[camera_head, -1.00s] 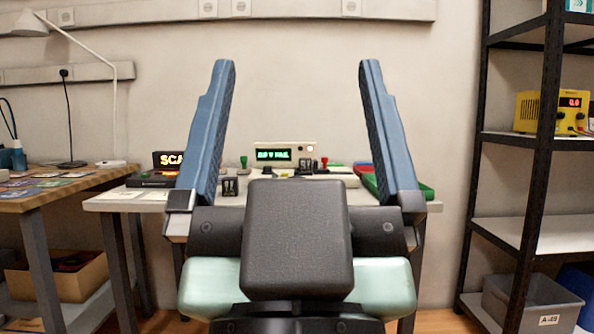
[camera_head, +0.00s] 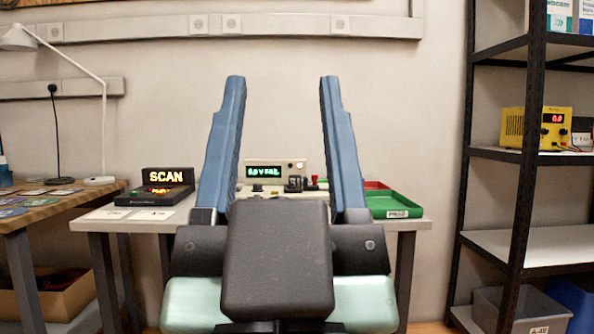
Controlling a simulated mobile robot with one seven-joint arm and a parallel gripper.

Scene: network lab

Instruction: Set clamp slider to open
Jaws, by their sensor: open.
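My gripper (camera_head: 281,90) is in the middle of the view with its two blue fingers upright, wide apart and empty. Between the fingers, farther back on the light table (camera_head: 416,221), stands a beige device (camera_head: 277,165) with a green lit display. Small dark parts (camera_head: 294,184) and a red knob (camera_head: 313,181) stand just in front of it and to its right. I cannot tell which part is the clamp slider. My gripper's body hides much of the table's middle, and the fingers do not visibly touch anything.
A black box with a lit SCAN sign (camera_head: 166,177) stands on the table's left. A green tray (camera_head: 393,204) and a red tray (camera_head: 376,185) lie on its right. A wooden desk with a lamp (camera_head: 100,181) is at left; a black shelf rack (camera_head: 517,201) stands at right.

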